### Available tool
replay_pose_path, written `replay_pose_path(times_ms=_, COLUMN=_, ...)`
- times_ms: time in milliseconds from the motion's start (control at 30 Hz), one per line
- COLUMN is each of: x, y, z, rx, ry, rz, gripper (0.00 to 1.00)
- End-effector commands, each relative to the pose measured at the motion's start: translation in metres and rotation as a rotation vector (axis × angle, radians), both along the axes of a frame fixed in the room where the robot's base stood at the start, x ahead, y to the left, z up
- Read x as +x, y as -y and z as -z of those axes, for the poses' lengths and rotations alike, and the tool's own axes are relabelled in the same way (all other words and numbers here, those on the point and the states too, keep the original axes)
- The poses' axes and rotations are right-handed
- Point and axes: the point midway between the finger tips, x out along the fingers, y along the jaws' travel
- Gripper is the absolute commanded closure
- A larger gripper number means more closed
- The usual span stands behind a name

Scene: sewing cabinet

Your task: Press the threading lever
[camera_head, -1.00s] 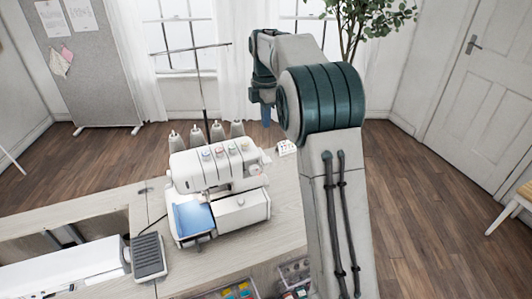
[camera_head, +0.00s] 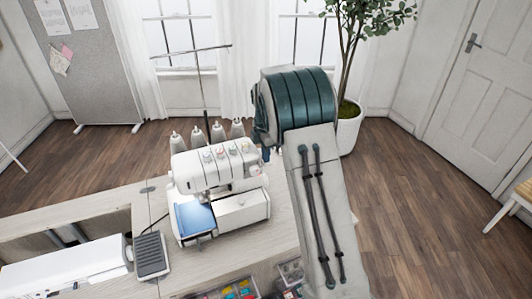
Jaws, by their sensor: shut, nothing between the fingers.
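The white overlock sewing machine (camera_head: 222,192) stands on the cabinet top, with several thread cones behind it and a blue cloth (camera_head: 195,218) at its front left. A round knob (camera_head: 256,170) shows at the machine's right end. I cannot make out the threading lever at this size. My arm rises from the lower right, and its teal joint stands just right of and behind the machine. My gripper is hidden behind this arm; only a small dark-blue bit shows at the arm's left edge, beside the machine. I cannot see whether anything touches the machine.
A grey foot pedal (camera_head: 152,255) lies left of the machine, near a white sewing machine (camera_head: 68,270). The thread stand's thin pole (camera_head: 203,90) rises behind the cones. An open drawer (camera_head: 236,291) holds colourful items. The cabinet top (camera_head: 262,238) in front of the machine is bare.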

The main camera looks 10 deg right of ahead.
Motion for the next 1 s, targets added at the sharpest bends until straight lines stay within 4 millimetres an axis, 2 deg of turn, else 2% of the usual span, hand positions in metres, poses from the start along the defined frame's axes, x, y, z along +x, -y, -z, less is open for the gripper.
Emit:
replay_pose_path(times_ms=267, x=0.0, y=0.0, z=0.003, rx=0.003, ry=0.012, rz=0.001, gripper=1.0)
replay_pose_path(times_ms=600, x=-0.005, y=0.002, z=0.016, rx=0.023, ry=0.116, rz=0.001, gripper=1.0)
replay_pose_path(times_ms=800, x=-0.008, y=0.002, z=0.026, rx=0.025, ry=0.119, rz=0.001, gripper=1.0)
replay_pose_path(times_ms=1000, x=-0.009, y=0.002, z=0.026, rx=0.024, ry=0.119, rz=0.0, gripper=1.0)
